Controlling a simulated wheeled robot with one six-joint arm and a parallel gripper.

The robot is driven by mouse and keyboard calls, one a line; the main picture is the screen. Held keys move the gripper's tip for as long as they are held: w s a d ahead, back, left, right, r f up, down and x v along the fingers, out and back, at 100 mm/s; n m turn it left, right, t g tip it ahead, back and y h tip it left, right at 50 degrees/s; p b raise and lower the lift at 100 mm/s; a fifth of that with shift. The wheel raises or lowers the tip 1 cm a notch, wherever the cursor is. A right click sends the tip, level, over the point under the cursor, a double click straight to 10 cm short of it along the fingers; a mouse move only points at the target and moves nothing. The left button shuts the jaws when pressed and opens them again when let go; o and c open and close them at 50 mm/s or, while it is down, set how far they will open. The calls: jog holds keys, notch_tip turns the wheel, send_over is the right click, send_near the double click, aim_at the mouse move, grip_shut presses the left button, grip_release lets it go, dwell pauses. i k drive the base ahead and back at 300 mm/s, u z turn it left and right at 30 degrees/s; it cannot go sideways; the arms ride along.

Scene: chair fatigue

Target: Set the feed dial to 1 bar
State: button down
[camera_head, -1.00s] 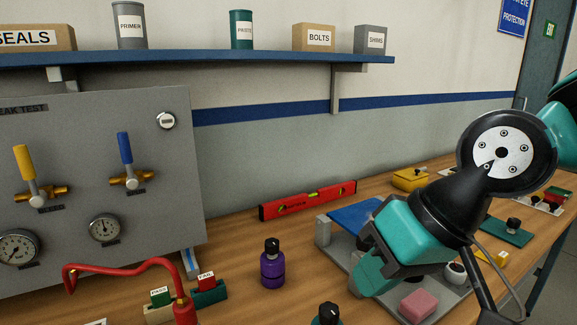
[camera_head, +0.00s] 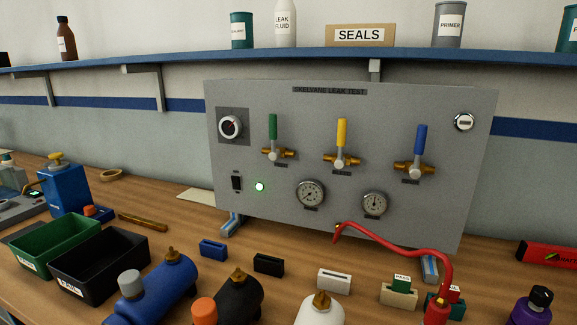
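The grey leak test panel (camera_head: 400,111) stands upright on the bench in the middle of the head view. My gripper is not in view.
A red hose (camera_head: 395,245) arches at the lower right. Green (camera_head: 50,247) and black (camera_head: 100,263) bins are at left. A blue shelf (camera_head: 300,59) runs above.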

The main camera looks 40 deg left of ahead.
aim_at(230, 126)
jog(key=u, duration=1.3)
